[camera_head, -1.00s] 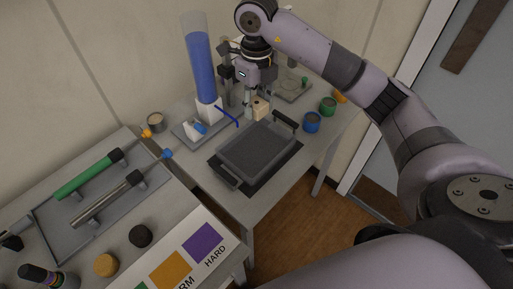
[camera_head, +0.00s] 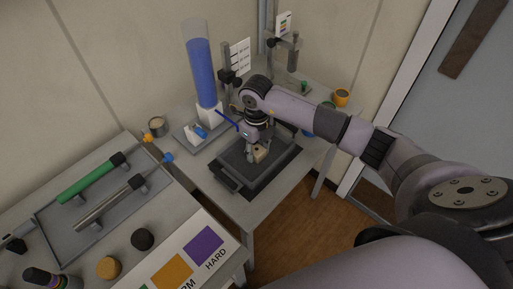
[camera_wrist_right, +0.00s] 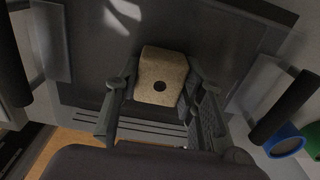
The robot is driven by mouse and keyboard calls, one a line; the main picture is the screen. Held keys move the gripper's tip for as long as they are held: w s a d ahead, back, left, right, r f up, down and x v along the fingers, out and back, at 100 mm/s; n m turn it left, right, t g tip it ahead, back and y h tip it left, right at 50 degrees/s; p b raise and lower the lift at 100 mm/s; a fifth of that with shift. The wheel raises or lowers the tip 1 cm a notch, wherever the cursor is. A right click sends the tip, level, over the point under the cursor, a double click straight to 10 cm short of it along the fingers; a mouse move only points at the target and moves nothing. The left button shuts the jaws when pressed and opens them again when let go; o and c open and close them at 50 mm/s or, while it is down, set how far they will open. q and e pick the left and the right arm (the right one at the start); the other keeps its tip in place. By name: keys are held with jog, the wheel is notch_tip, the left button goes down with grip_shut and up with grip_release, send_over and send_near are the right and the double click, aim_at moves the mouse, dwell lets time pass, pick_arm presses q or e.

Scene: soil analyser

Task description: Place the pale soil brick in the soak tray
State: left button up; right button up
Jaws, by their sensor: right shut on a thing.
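The pale soil brick (camera_head: 261,155) is a small tan block. It also shows in the right wrist view (camera_wrist_right: 161,70), with a dark round hole in its face. My right gripper (camera_head: 256,154) is shut on it, with one finger on each side in the wrist view (camera_wrist_right: 150,100). The soak tray (camera_head: 232,182) is a dark grey, shallow rectangular tray with black handles at its ends. The brick is over the inside of the tray; I cannot tell whether it touches the floor. My left gripper is not in view.
A tall blue-filled cylinder (camera_head: 201,70) stands behind the tray on the left, with a blue tube running toward it. A blue cup (camera_wrist_right: 284,141) and a green cup (camera_wrist_right: 313,142) stand beside the tray. An orange cup (camera_head: 342,97) is farther back. A tool table fills the left.

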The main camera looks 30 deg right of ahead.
aim_at(257, 149)
jog(key=shift+f, duration=0.2)
jog(key=o, duration=1.3)
jog(key=shift+r, duration=0.1)
jog(key=shift+c, duration=0.2)
jog(key=shift+r, duration=0.25)
jog(key=shift+w+r, duration=0.1)
jog(key=shift+r, duration=0.25)
notch_tip(257, 149, up, 11)
jog(key=b, duration=0.1)
jog(key=shift+b, duration=0.35)
